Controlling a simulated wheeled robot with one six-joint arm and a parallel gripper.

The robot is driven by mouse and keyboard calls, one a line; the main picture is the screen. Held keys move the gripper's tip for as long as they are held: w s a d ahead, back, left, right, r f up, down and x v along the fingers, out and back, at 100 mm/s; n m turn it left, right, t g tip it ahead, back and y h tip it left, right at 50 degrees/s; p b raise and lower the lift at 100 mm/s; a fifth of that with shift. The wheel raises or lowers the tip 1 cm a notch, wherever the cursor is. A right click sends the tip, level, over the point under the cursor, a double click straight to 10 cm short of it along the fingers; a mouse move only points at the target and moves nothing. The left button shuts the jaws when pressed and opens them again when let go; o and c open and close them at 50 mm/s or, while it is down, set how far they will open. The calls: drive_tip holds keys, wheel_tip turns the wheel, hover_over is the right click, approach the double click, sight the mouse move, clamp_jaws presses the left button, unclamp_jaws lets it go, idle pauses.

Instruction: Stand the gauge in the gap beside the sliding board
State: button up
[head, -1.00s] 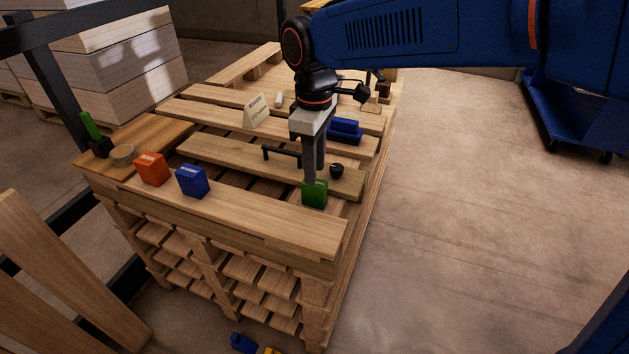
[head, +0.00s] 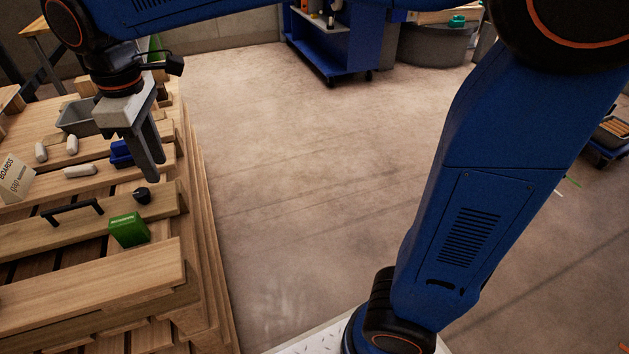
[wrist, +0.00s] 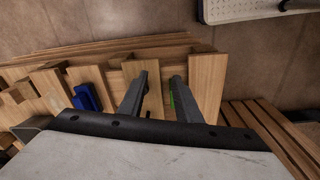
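The green gauge block (head: 129,230) stands in the gap between the sliding board (head: 30,238) and the front board (head: 95,285), near their right ends. Its lower part is hidden in the gap. The sliding board carries a black bar handle (head: 72,211) and a black knob (head: 141,195). My gripper (head: 157,169) is above and beyond the block in the head view, clear of it. In the wrist view its two fingers (wrist: 160,82) are apart with nothing held, and a green sliver of the block (wrist: 172,98) shows by the right finger.
A blue object (head: 121,153), white pieces (head: 80,171), a grey bin (head: 78,117) and a "BOARDS" sign (head: 14,178) stand farther back on the pallet. Open floor (head: 290,200) lies right of the pallet. A blue cart (head: 340,50) stands beyond.

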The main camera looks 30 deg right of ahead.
drive_tip(key=s+d+f+m+t, duration=0.15)
drive_tip(key=d+m, duration=0.25)
drive_tip(key=d, duration=0.7)
drive_tip(key=s+d+m+t, duration=0.1)
drive_tip(key=s+d+m, duration=0.25)
drive_tip(key=d, duration=0.85)
drive_tip(key=s+d+f+m+t, duration=0.1)
drive_tip(key=s+d+f+m, duration=0.6)
drive_tip(key=d, duration=0.5)
drive_tip(key=s, duration=0.2)
drive_tip(key=shift+s+f+t+h, duration=0.3)
drive_tip(key=shift+s+f+t, duration=0.05)
drive_tip(key=shift+a, duration=0.15)
